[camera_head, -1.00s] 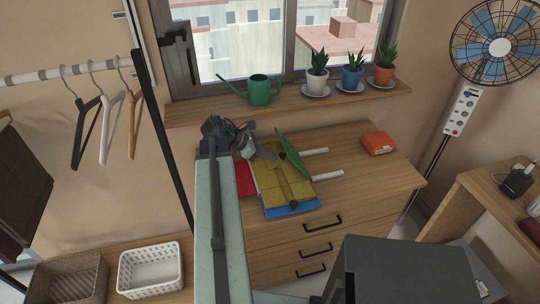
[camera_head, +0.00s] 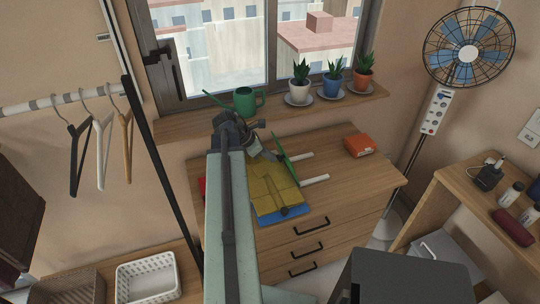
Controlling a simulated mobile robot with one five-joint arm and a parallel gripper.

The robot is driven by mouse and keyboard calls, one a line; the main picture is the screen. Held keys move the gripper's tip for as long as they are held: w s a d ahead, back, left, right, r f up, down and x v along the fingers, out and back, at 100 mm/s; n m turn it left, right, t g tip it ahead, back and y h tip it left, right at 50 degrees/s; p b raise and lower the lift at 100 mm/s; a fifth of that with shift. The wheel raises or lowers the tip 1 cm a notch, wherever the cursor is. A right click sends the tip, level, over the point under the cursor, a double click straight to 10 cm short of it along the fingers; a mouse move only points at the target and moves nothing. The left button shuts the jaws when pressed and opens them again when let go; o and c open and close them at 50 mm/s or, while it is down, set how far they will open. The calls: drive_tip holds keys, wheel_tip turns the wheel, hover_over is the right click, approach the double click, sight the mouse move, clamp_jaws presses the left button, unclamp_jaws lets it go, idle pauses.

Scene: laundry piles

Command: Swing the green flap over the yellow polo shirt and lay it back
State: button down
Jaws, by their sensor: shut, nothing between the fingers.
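The yellow polo shirt (camera_head: 272,185) lies flat on a folding board on top of the dresser. The green flap (camera_head: 289,162) stands steeply raised at the shirt's right side, seen almost edge-on. The board's blue flap (camera_head: 284,216) shows at the shirt's near edge, and a bit of red flap (camera_head: 202,186) shows left of my arm. My gripper (camera_head: 270,156) is shut and empty over the shirt's far end, close to the left face of the green flap. I cannot tell whether it touches the flap. My arm hides the shirt's left side.
Two white bars (camera_head: 315,179) stick out right of the board. An orange box (camera_head: 360,146) lies on the dresser (camera_head: 365,180) at the right. A green watering can (camera_head: 245,101) and several potted plants line the windowsill (camera_head: 205,122) behind. The dresser's right part is mostly clear.

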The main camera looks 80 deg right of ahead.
drive_tip(key=w+a+f+p+v, duration=0.1)
drive_tip(key=p+v, duration=0.6)
drive_tip(key=v, duration=0.4)
drive_tip(key=shift+w+p, duration=0.15)
drive_tip(key=shift+p, duration=0.2)
drive_tip(key=shift+f, duration=0.1)
